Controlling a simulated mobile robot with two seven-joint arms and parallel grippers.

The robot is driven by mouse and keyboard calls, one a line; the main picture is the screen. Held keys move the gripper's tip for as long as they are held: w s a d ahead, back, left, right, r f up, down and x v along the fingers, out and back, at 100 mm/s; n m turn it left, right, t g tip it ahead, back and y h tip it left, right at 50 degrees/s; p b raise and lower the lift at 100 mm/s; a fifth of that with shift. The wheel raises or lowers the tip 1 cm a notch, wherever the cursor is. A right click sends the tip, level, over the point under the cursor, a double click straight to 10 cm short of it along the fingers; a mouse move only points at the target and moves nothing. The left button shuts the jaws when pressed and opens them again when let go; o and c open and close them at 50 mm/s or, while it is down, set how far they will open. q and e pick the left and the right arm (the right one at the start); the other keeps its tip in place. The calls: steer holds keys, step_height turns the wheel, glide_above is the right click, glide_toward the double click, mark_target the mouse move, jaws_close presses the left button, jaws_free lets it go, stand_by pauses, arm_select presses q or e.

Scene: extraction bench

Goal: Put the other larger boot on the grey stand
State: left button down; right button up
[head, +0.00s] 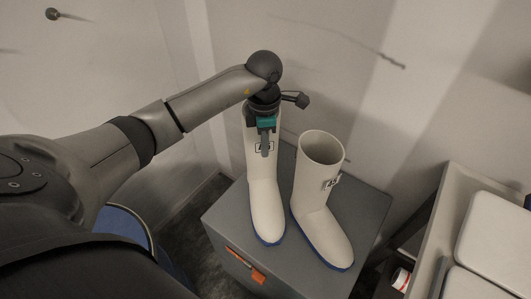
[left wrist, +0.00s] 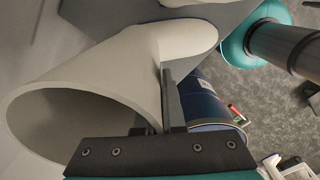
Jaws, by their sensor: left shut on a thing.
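Two tall white boots with blue soles stand upright side by side on the grey stand (head: 370,203). My left gripper (head: 266,143) is shut on the shaft of the left boot (head: 265,205), near its top rim. That boot's sole appears to rest on the stand near its front edge; exact contact is hard to tell. In the left wrist view, the held boot (left wrist: 115,80) shows its wide opening at the left, with a gripper finger (left wrist: 172,100) along its wall. The other boot (head: 318,200) stands just to the right, apart from the gripper. Both have small printed labels, too small to read surely. My right gripper is not in view.
An orange tag or handle (head: 245,265) is on the stand's front. A blue drum (left wrist: 205,105) stands on the floor beside it. Walls close in behind.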

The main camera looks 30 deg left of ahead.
arm_select(q)
steer(key=shift+w+f+b, duration=0.15)
steer(key=shift+w+f, duration=0.05)
steer(key=shift+f, duration=0.65)
steer(key=shift+w+f+b, duration=0.15)
steer(key=shift+f, duration=0.7)
steer(key=c, duration=1.5)
jaws_free()
steer(key=shift+s+f, duration=0.1)
steer(key=shift+f, duration=0.15)
steer(key=o, duration=0.5)
steer(key=shift+r, duration=0.1)
